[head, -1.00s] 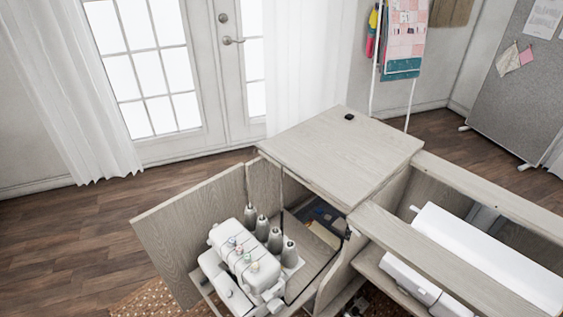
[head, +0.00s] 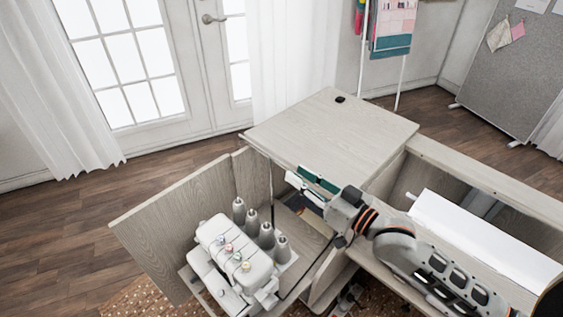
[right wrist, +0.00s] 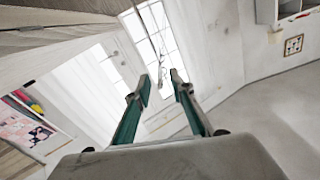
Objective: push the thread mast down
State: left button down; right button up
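The thread mast (head: 271,181) is a thin upright rod behind the white serger (head: 236,262) and its grey thread cones (head: 266,236). It rises to about the near edge of the cabinet top. My right gripper (head: 304,183) reaches in from the right, its teal fingers pointing left toward the mast with a small gap between them in the picture. In the right wrist view the two fingers (right wrist: 162,80) are apart with nothing between them. A thin dark line beyond the fingertips there may be the mast; I cannot tell. My left gripper is not in view.
The wooden cabinet top (head: 335,135) lies just behind the right gripper, with a small black object (head: 340,99) on it. An open wooden door panel (head: 180,225) stands left of the serger.

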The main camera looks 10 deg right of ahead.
aim_at(272, 157)
jog(key=x, duration=0.6)
jog(key=shift+w+a, duration=0.2)
jog(key=shift+w, duration=0.05)
grip_shut()
